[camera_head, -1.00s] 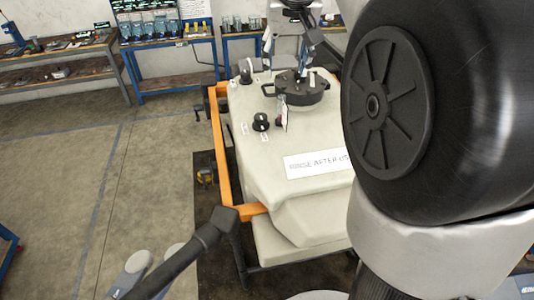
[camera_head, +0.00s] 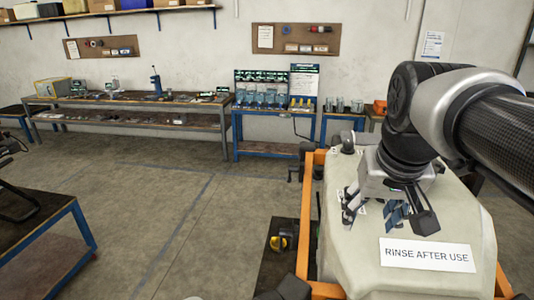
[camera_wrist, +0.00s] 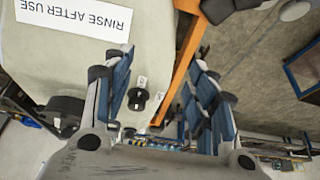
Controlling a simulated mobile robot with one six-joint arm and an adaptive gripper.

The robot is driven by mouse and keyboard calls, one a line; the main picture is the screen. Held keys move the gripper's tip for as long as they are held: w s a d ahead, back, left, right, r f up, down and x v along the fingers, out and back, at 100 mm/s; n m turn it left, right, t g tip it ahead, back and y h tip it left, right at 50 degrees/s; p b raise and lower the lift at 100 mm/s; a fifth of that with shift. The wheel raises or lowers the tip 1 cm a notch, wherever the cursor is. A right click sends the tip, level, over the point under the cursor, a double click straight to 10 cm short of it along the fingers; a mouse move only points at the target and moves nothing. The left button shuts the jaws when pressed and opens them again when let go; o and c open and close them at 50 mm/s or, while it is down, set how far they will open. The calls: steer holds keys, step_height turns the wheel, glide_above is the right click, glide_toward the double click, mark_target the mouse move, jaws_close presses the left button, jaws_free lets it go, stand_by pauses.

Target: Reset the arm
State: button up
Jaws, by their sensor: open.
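My gripper (camera_head: 376,213) hangs from my bent arm over the beige tank (camera_head: 400,275), at the right of the head view. Its two blue-padded fingers are spread apart, with nothing between them. In the wrist view my gripper (camera_wrist: 160,78) is open too. Between and beyond its fingers are the tank's edge, a black knob (camera_wrist: 137,99) and an orange frame bar (camera_wrist: 183,75). A black lid (camera_wrist: 62,112) on the tank shows left of the fingers. My arm and gripper hide part of the tank top in the head view.
The tank's white label (camera_head: 427,255) reads "RINSE AFTER USE". The orange frame (camera_head: 305,215) runs along its left side. Workbenches (camera_head: 130,105) line the back wall, and a blue-legged table (camera_head: 45,225) stands left. The floor between is clear.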

steer(key=shift+s+a+f, duration=0.15)
steer(key=shift+s+f, duration=0.05)
steer(key=s+a+f+n+b, duration=0.1)
steer(key=s+f+b, duration=0.3)
steer(key=f, duration=0.4)
steer(key=s+a+f+b, duration=0.3)
steer(key=s+f, duration=0.2)
steer(key=f, duration=0.3)
steer(key=s+a+f+n+y+b, duration=0.1)
steer(key=s+a+f+b, duration=0.2)
steer(key=f, duration=0.5)
steer(key=s+b, duration=0.1)
steer(key=s, duration=0.1)
steer(key=shift+s+n+b, duration=0.3)
steer(key=shift+s, duration=0.05)
steer(key=shift+a, duration=0.1)
steer(key=shift+c, duration=0.2)
